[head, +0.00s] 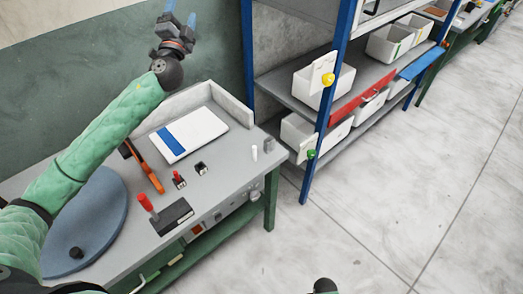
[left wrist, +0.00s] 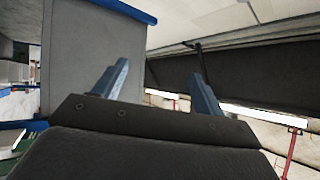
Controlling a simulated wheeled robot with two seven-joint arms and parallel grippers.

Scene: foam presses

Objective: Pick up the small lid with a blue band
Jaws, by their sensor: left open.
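A flat white lid with a blue band (head: 198,130) lies on the grey workbench (head: 222,184), near the back wall. The band crosses its left part. My left gripper (head: 180,14) is raised at the top of the head view, above and beyond the lid, pointing up. It is open and empty. Its two blue-grey fingers stand apart in the left wrist view (left wrist: 160,82). The lid cannot be made out in the left wrist view.
The bench holds a round blue disc (head: 100,205), an orange tool (head: 148,170), a red-handled black device (head: 172,215) and a white cylinder (head: 254,153). A low pale rim (head: 232,106) edges the back. Right stands a blue-posted shelf (head: 325,100) with white bins.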

